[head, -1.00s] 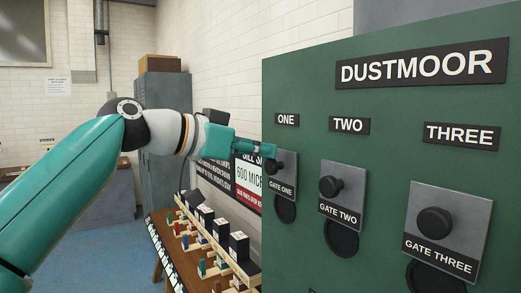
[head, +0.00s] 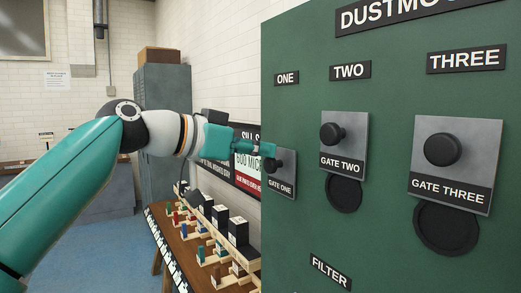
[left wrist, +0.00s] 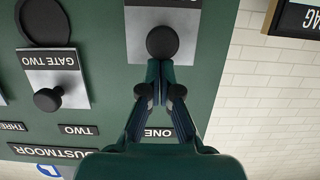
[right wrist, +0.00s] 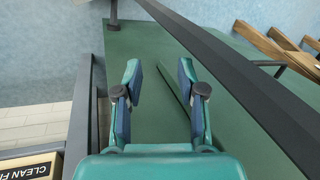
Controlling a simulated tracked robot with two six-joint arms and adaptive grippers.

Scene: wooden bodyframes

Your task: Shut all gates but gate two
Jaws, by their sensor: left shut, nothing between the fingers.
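My left gripper (head: 268,149) is shut and empty, its fingertips at the black knob of the gate one plate (head: 281,181). In the left wrist view the shut fingertips (left wrist: 165,66) are right by that knob (left wrist: 162,42); I cannot tell if they touch. No opening shows below the gate one plate. The gate two plate (head: 343,142) sits high, with its dark round opening (head: 344,194) bare below it. The gate three plate (head: 458,160) also sits high above its bare opening (head: 446,228). My right gripper (right wrist: 160,85) is open and empty, seen only in the right wrist view.
The green panel (head: 400,270) bears a FILTER label (head: 330,271) low down. A wooden bench (head: 190,250) with small blocks and black boxes stands left of the panel. In the right wrist view a dark bar (right wrist: 240,85) runs beside my right gripper.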

